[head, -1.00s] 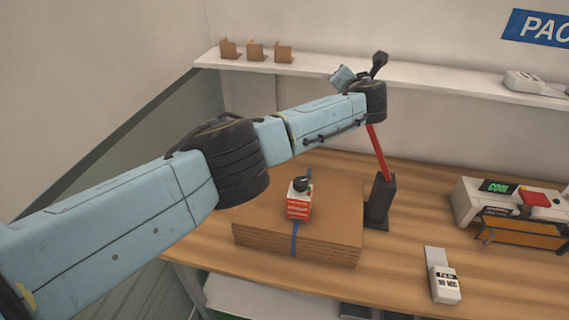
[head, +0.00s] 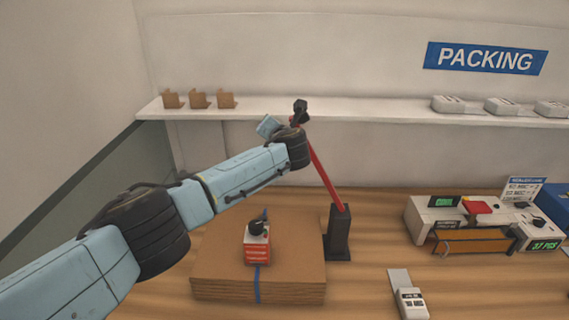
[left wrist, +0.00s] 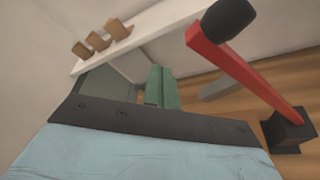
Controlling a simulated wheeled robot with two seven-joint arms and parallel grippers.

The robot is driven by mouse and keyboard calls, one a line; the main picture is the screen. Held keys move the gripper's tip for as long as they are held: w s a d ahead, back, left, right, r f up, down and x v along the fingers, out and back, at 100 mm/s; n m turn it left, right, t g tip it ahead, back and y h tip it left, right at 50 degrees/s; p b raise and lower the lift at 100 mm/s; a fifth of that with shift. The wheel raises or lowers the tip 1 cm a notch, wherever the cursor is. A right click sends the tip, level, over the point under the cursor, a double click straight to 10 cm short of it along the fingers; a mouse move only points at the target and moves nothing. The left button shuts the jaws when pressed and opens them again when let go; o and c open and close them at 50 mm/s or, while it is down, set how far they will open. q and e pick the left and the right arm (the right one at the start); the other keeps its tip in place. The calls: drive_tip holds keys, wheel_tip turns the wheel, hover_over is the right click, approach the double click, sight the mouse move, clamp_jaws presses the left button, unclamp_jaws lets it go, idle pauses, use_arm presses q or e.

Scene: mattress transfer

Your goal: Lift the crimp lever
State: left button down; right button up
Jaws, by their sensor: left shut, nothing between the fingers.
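The crimp lever (head: 325,181) is a red bar rising from a dark upright post (head: 339,233) on the bench, leaning up to the left. My left wrist hides part of its upper end. In the left wrist view the red lever (left wrist: 250,70) crosses the right side, with its black knob (left wrist: 229,19) close to the camera. My left gripper's green fingers (left wrist: 161,86) are together and empty, left of the lever and apart from it. In the head view its light blue body (head: 267,126) shows by the lever top. My right gripper is in neither view.
A cardboard stack (head: 215,262) with a blue strap and a red and white tool (head: 257,243) sits left of the post. A white shelf (head: 360,113) runs behind. A white machine (head: 420,215) and a small label device (head: 411,303) lie right. Bench between is bare.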

use_arm(q)
drive_tip(key=f+b+v, duration=0.2)
drive_tip(key=v, duration=1.7)
drive_tip(key=shift+s+d, duration=0.3)
drive_tip(key=shift+d, duration=0.15)
drive_tip(key=shift+f, duration=0.1)
